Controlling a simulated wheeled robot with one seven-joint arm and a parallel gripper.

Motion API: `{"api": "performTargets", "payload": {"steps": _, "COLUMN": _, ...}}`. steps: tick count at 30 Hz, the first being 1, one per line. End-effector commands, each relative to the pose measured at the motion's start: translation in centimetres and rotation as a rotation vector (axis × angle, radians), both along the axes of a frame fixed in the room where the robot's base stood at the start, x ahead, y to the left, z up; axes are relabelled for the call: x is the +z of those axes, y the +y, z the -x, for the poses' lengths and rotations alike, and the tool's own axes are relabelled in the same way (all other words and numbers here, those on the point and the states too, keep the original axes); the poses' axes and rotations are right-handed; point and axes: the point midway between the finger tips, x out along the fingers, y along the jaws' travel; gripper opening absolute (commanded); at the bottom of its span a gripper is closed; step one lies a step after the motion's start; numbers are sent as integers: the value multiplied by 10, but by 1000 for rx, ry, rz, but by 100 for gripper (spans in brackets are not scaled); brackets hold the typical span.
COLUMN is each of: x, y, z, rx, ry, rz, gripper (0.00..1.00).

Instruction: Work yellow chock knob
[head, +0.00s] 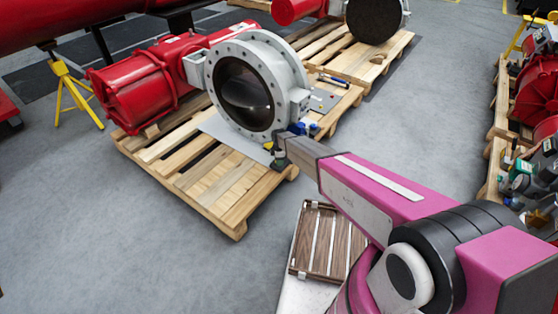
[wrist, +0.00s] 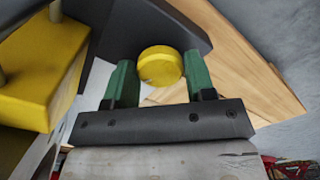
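The yellow chock knob (wrist: 160,66) is a round yellow disc in the wrist view. It sits between the two green fingers of my gripper (wrist: 161,80), with one fingertip against each side and no clear gap. My gripper looks shut on it. In the head view my gripper (head: 279,154) is low at the right foot of the grey valve ring (head: 258,80). A small yellow spot (head: 268,146) shows beside its tip there, and my gripper and arm hide part of this area.
A dark grey bracket (wrist: 185,22) arches past the knob, and a yellow block (wrist: 40,75) lies close at left. The valve and red actuator (head: 140,85) rest on a wooden pallet (head: 225,185). Open grey floor (head: 90,225) lies at left.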

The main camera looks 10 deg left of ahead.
Motion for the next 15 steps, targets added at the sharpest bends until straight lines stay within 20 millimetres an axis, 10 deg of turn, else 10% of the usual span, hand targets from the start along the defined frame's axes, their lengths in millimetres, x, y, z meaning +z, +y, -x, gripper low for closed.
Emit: {"api": "performTargets", "payload": {"steps": 15, "x": 0, "y": 0, "z": 0, "rx": -62, "ry": 0, "rz": 0, "gripper": 23}}
